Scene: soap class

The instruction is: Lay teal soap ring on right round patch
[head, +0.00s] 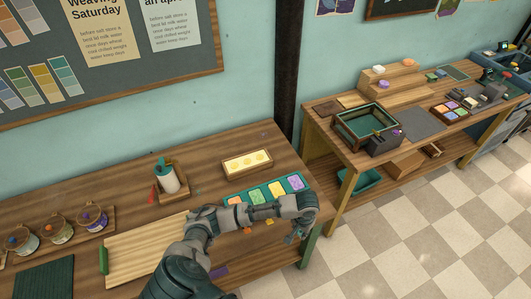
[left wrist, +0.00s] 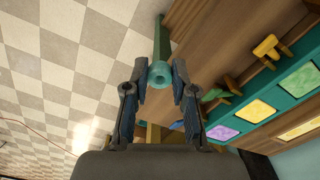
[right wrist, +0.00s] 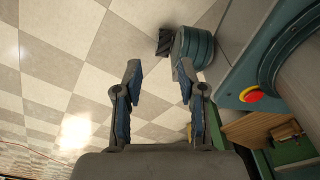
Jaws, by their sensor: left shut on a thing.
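The teal soap ring (left wrist: 160,77) is between the fingertips of my left gripper (left wrist: 160,73) in the left wrist view, its round hole facing the camera. In the head view my left gripper (head: 296,232) is over that table end; I cannot make out the ring there. A wooden tray (head: 247,163) behind my arm bears a row of yellow round patches; the right one (head: 261,157) looks bare. My right gripper (right wrist: 159,75) is open and empty above the floor, out of the head view.
A teal tray (head: 299,180) of coloured squares lies behind my left forearm. Small yellow (left wrist: 268,50) and green (left wrist: 222,90) pieces lie before it. A cup (head: 167,178), a pale board (head: 145,247) and several jars stand farther left. Tiled floor (head: 430,235) is open to the right.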

